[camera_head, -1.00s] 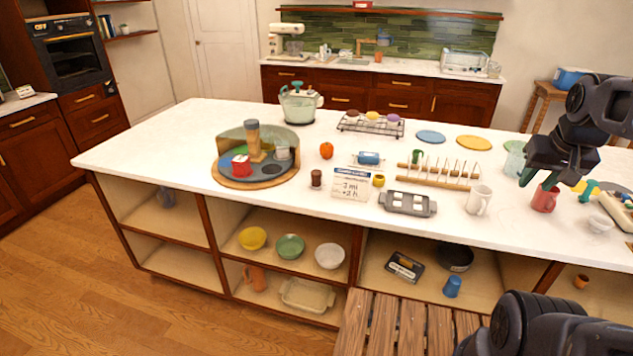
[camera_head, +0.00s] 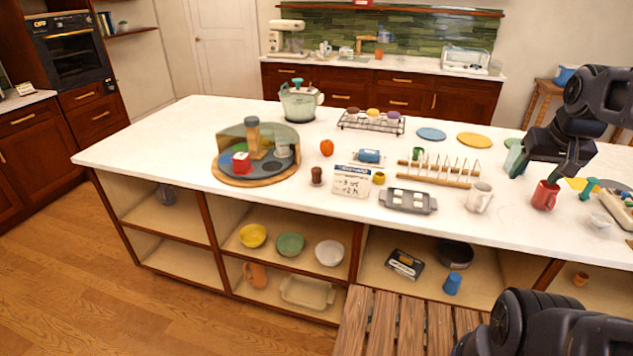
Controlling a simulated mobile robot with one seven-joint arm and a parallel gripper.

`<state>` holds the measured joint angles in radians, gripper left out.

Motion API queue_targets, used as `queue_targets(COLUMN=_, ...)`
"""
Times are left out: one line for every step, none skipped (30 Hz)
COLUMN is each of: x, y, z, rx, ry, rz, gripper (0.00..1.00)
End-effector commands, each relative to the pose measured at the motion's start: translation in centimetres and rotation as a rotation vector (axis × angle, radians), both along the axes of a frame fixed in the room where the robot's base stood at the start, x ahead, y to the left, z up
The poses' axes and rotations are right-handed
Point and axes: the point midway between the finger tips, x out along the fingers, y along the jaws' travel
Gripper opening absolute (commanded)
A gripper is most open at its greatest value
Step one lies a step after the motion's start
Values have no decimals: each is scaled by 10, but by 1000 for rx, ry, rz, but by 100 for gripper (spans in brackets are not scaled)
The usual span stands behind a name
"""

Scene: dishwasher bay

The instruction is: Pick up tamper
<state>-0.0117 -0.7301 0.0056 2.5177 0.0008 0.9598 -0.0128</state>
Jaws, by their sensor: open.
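A small dark brown knob-like object (camera_head: 316,176) stands on the white island counter (camera_head: 150,140), between the round turntable and the white label card. It may be the tamper, but it is too small to be sure. A tall wooden piece with a grey top (camera_head: 253,137) stands on the turntable (camera_head: 228,180); I cannot tell what it is. My gripper (camera_head: 535,172) is at the right side of the counter, open and empty, with its fingers pointing down near the red mug (camera_head: 545,196). It is well to the right of the brown object.
A label card (camera_head: 351,181), a grey tray (camera_head: 408,201), a wooden rack (camera_head: 440,172) and a white mug (camera_head: 479,197) stand between my gripper and the brown object. An orange pepper-like thing (camera_head: 327,148) is behind it. The counter's left end is clear.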

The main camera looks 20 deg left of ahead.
Motion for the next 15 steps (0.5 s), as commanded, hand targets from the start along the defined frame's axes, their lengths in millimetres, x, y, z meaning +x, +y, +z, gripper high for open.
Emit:
queue_targets(x=8, y=4, z=3, rx=-5, ry=9, rz=21, gripper=63)
queue_targets(x=13, y=7, z=5, rx=-7, ry=14, rz=35, gripper=63)
queue_targets(x=22, y=11, z=9, rx=-13, ry=21, rz=59, gripper=63)
queue_targets(x=28, y=15, z=11, rx=-18, ry=27, rz=78, gripper=63)
queue_targets(x=35, y=19, z=14, rx=-23, ry=32, rz=97, gripper=63)
queue_targets(x=45, y=25, z=16, rx=-29, ry=41, rz=124, gripper=63)
queue_targets(x=52, y=29, z=19, rx=-34, ry=46, rz=143, gripper=63)
queue_targets(x=59, y=34, z=21, rx=-38, ry=51, rz=164, gripper=63)
queue_targets(x=68, y=41, z=24, rx=-45, ry=59, rz=190, gripper=63)
queue_targets(x=75, y=46, z=25, rx=-49, ry=65, rz=209, gripper=63)
queue_targets(x=82, y=51, z=27, rx=-54, ry=69, rz=230, gripper=63)
queue_targets(x=91, y=58, z=28, rx=-61, ry=77, rz=257, gripper=63)
queue_targets(x=99, y=64, z=29, rx=-65, ry=82, rz=277, gripper=63)
queue_targets(x=105, y=70, z=30, rx=-69, ry=88, rz=297, gripper=63)
queue_targets(x=115, y=78, z=31, rx=-76, ry=95, rz=323, gripper=63)
